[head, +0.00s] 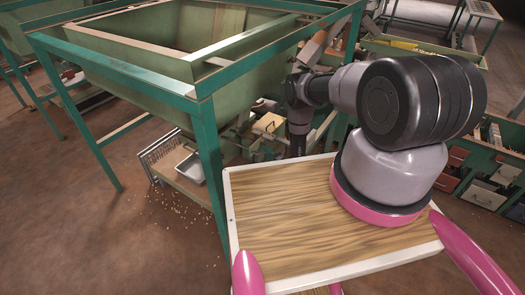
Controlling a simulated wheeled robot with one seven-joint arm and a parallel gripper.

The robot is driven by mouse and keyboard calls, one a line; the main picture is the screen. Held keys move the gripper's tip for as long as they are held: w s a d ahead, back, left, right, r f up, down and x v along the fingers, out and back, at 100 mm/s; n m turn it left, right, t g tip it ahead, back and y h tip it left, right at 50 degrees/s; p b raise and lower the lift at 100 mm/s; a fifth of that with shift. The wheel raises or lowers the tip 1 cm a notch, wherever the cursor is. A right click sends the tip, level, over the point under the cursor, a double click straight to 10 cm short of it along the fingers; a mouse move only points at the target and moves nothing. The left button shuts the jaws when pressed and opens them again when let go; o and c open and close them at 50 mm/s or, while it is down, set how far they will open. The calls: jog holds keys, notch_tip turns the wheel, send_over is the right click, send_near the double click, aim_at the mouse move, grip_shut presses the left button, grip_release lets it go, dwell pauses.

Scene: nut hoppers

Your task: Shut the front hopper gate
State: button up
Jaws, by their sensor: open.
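The front hopper (150,78) is a large green bin in a green frame and fills the upper left of the head view. Its narrow underside shows behind the near frame leg, but I cannot make out the gate or tell whether it is open or shut. My arm reaches from the right toward the hopper's right side and bends down there. My gripper (298,145) is the dark end of the arm, pointing down beside the hopper's lower right. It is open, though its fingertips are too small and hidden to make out. I cannot tell if it touches anything.
A green frame leg (208,165) stands between me and the hopper's underside. A metal tray (190,168) sits on a low wooden stand, with nuts scattered on the floor. Part bins (485,192) stand at the right. Brown floor at the lower left is mostly clear.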

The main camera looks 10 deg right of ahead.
jog(key=shift+x, duration=2.1)
grip_shut()
